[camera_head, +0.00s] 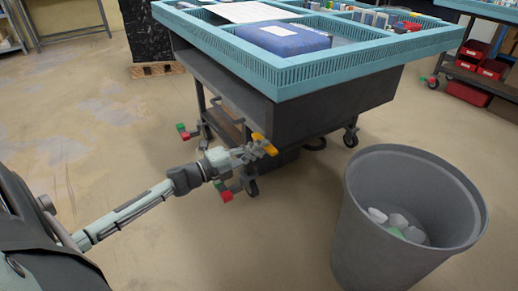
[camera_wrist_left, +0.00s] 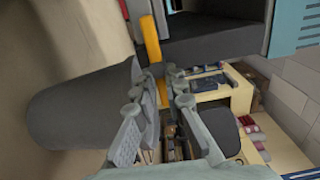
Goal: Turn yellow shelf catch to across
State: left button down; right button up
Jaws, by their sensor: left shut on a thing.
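The yellow shelf catch (camera_head: 258,137) is a short bar at the lower front of the dark cart, under the teal tray. In the head view it slants down to the right, and its lower end is partly hidden by the fingers. In the left wrist view the yellow catch (camera_wrist_left: 151,38) runs nearly upright from the top edge down to the fingertips. My left gripper (camera_head: 264,148) is shut on the catch; its fingertips (camera_wrist_left: 160,72) also show in the left wrist view. My right gripper is not in view.
A large grey bin (camera_head: 375,230) with pale scraps stands right of the gripper. The teal tray rim (camera_head: 330,75) overhangs above, with a blue case (camera_head: 282,39) inside. Red and green pedals (camera_head: 228,190) stick out near the wheels. The floor in the left middle is clear.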

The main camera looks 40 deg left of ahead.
pick_arm(q)
jog(key=c, duration=1.6)
grip_release()
jog(key=v, duration=1.2)
